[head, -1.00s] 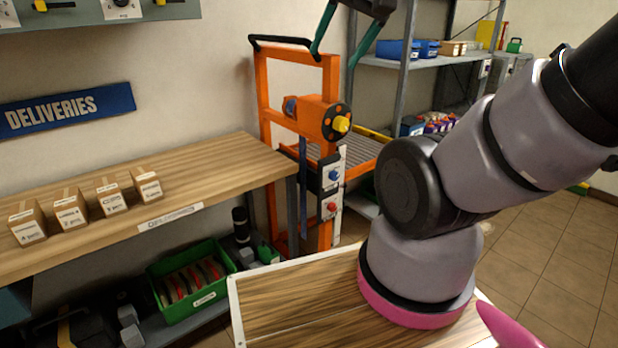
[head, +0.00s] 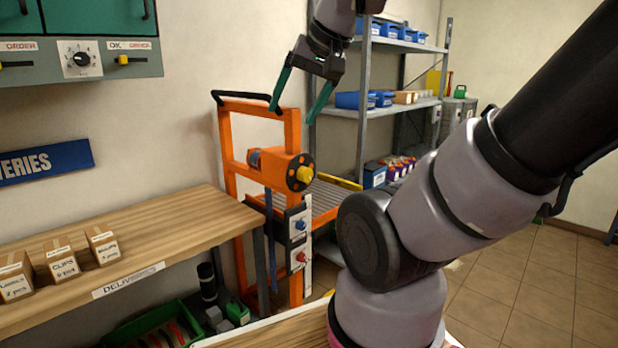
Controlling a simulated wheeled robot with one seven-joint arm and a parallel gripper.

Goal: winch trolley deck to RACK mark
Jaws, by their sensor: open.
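The orange winch trolley (head: 228,150) stands beyond the end of the wooden bench, against the wall. The trolley's roller deck (head: 324,199) shows behind the mast, partly hidden by my arm. I cannot make out a RACK mark. My gripper (head: 292,110) is open and empty, its green fingers pointing down, above and in front of the trolley's top, apart from the hub.
The wooden bench (head: 150,245) at left bears several small boxes, with a green crate (head: 150,325) below. A grey shelf rack (head: 362,120) with blue bins stands behind the trolley. A switch panel (head: 110,62) hangs top left. Tiled floor at right is clear.

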